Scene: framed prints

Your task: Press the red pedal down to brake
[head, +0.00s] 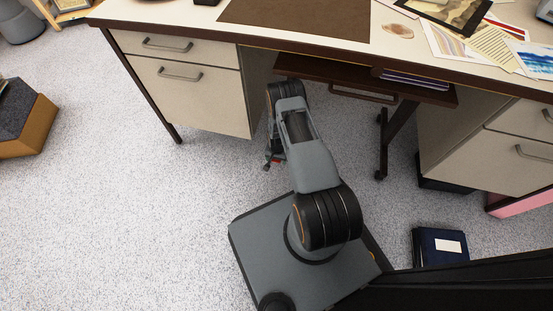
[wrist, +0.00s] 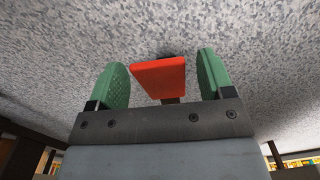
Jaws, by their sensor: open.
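The red pedal (wrist: 160,79) is a flat slab in the middle of the wrist view. A small dark part shows behind its far edge, and the speckled floor lies around it. My gripper (wrist: 161,66) is open, with a green pad on each side of the pedal in the picture. Gaps show between the pedal and both pads. Whether the gripper touches the pedal from above or behind cannot be told. In the head view a small red patch (head: 275,162) shows low beside my arm, near dark parts. My arm hides most of that spot and my gripper there.
The desk (head: 180,40) spans the top of the head view, with a left drawer unit (head: 195,95) and a right one (head: 500,140). A dark caster leg (head: 381,150) stands under it. A dark blue binder (head: 440,247) lies at right.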

